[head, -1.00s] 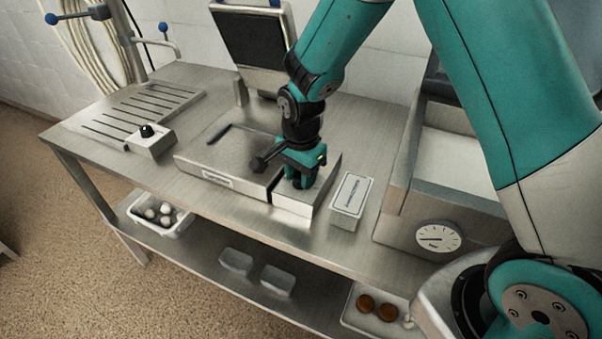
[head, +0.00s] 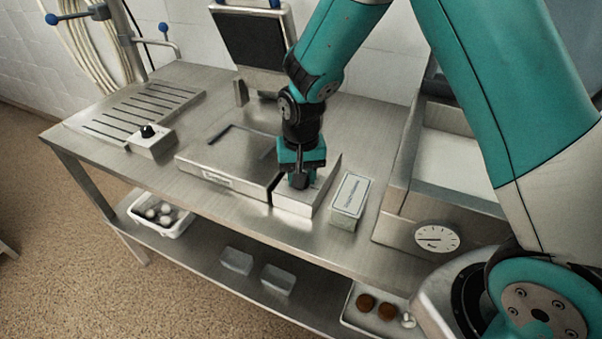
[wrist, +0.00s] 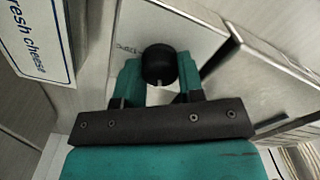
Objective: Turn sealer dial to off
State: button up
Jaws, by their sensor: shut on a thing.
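The sealer dial is a round black knob (wrist: 158,62) on a pale metal panel (wrist: 150,25) in the wrist view. A small white mark shows on the knob's near side, and faint lettering sits on the panel to its left. My gripper (wrist: 159,74) has its teal fingers on either side of the knob and is shut on it. In the head view my gripper (head: 299,181) points down onto the steel control box (head: 293,203) at the right of the sealer (head: 225,165). There the gripper hides the knob.
A white labelled box (head: 350,196) stands close to the right; its "fresh cheese" label (wrist: 35,40) shows in the wrist view. A small box with a black knob (head: 150,143) stands at the left. A steel unit with a gauge (head: 437,238) is at the right.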

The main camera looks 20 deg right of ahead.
jog(key=n, duration=1.3)
jog(key=shift+d+n, duration=0.1)
jog(key=shift+n, duration=0.3)
dwell(0.3)
jog(key=o, duration=0.9)
notch_tip(320, 180, up, 18)
jog(key=shift+f+b, duration=0.25)
jog(key=shift+b, duration=0.35)
